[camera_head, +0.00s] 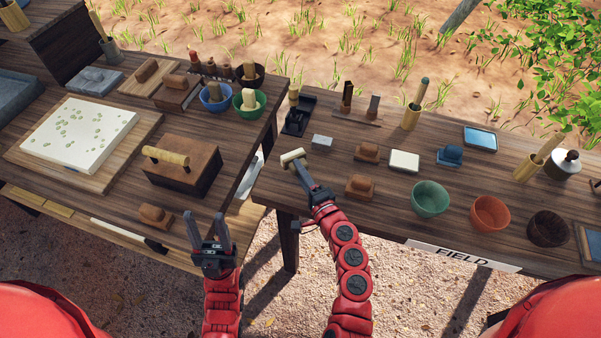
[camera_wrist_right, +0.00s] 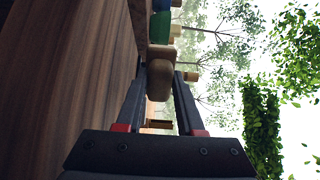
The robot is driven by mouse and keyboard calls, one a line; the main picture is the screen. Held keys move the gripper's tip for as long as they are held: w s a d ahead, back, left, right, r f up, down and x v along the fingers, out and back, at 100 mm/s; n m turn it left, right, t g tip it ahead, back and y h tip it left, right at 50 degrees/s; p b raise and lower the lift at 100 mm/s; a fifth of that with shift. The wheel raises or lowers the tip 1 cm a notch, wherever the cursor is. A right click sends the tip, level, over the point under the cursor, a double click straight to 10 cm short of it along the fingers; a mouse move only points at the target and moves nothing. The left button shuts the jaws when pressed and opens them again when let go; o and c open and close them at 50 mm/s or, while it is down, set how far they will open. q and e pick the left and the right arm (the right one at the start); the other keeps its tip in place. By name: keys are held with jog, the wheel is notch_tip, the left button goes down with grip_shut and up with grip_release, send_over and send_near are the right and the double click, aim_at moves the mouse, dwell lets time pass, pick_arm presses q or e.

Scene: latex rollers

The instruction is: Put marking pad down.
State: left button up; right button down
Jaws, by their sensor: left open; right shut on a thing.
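My right gripper (camera_head: 300,170) is shut on a small pale wooden piece (camera_head: 293,157), which I take to be the marking pad. It is at the left end of the right table. In the right wrist view the held piece (camera_wrist_right: 160,80) is a rounded tan block between the two fingers (camera_wrist_right: 160,95). The dark wooden tabletop (camera_wrist_right: 75,80) is on the left of that view. I cannot tell whether the piece touches the table. My left gripper (camera_head: 206,224) is open and empty, in front of the left table.
The left table (camera_head: 130,190) bears a white spotted slab (camera_head: 78,133), a dark box with a roller (camera_head: 183,165), and bowls. The right table (camera_head: 330,190) bears wooden-handled pads (camera_head: 360,187), a white block (camera_head: 404,161) and bowls (camera_head: 430,198). A gap separates the tables.

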jog(key=shift+f, duration=0.35)
jog(key=shift+r, duration=0.1)
